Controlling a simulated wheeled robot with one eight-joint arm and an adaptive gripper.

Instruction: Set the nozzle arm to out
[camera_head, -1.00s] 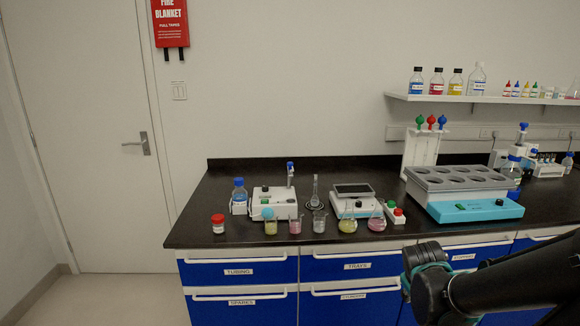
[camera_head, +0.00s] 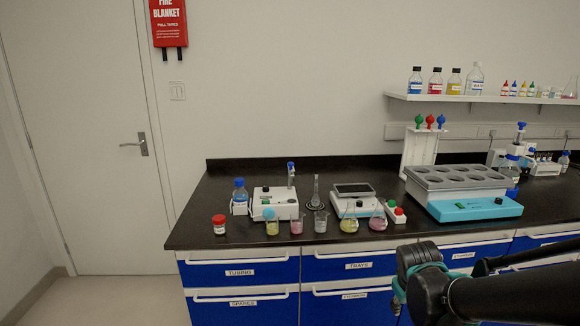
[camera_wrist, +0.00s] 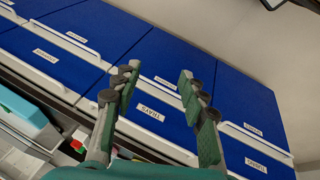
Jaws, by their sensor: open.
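I cannot make out a nozzle arm for certain. At the right of the bench in the head view stands a white and glass apparatus with a blue top (camera_head: 517,150); its small parts are too small to read. Another white unit (camera_head: 275,204) on the left of the bench carries a short post with a blue top (camera_head: 291,172). My gripper (camera_wrist: 158,72) is open and empty in the wrist view, its two fingers apart in front of the blue drawer fronts. In the head view my arm is low at right, in front of the bench, away from both units.
A turquoise-based block with round wells (camera_head: 475,210) stands between the apparatus and a balance (camera_head: 353,200). Several small flasks and beakers line the bench's front edge, with a red-capped jar (camera_head: 218,225) at left. A shelf (camera_head: 480,98) holds bottles above. The floor at left is clear.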

